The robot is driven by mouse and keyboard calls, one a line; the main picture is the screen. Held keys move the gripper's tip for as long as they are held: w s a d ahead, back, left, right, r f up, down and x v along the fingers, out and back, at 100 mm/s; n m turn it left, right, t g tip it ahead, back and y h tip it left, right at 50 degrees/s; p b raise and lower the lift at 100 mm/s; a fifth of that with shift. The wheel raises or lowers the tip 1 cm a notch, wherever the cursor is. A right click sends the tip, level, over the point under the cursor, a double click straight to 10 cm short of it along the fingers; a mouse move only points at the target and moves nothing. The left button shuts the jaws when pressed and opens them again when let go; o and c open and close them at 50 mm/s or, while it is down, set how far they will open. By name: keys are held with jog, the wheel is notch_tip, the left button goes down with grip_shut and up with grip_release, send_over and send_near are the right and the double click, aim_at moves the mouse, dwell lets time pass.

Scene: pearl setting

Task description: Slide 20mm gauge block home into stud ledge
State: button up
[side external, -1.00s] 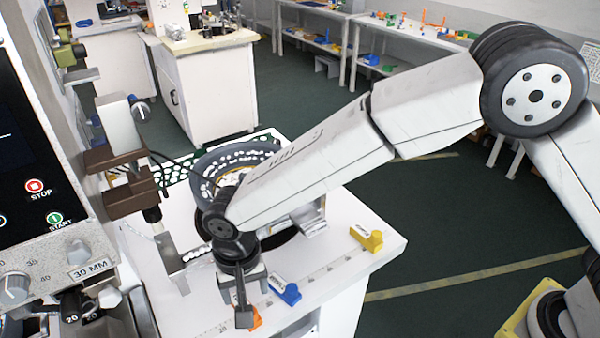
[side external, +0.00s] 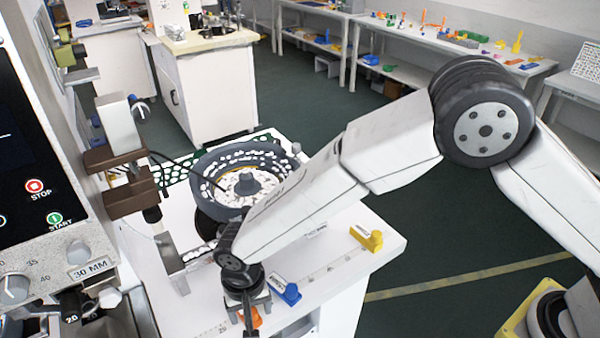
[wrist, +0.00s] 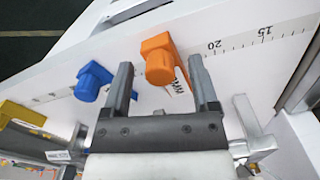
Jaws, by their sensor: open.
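An orange block (side external: 256,317) with a label on its side lies on the white table. In the wrist view the orange block (wrist: 158,58) shows between and a little beyond my open fingertips. My gripper (wrist: 161,68) holds nothing, and I cannot tell whether a finger touches the block. In the side view my gripper (side external: 246,318) points down beside the orange block, partly hiding it. A blue block (side external: 287,292) and a yellow block (side external: 366,238) lie farther along the table. I cannot read the labels or tell which block is 20mm. I cannot clearly make out the stud ledge.
The white table (side external: 335,275) carries a printed scale along its edge. A bowl feeder (side external: 212,165) full of white pieces stands behind my arm. A machine panel marked 30 MM (side external: 90,268) is at the left, with a dark part marked 20 (side external: 71,305) below it.

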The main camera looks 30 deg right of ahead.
jog(key=shift+c, duration=0.2)
dwell(0.3)
grip_shut()
jog(key=shift+r, duration=0.1)
jog(key=shift+r, duration=0.8)
jog(key=s+d+r, duration=0.8)
jog(key=s+r, duration=0.3)
jog(key=shift+s, duration=0.15)
jog(key=shift+d+r, duration=0.1)
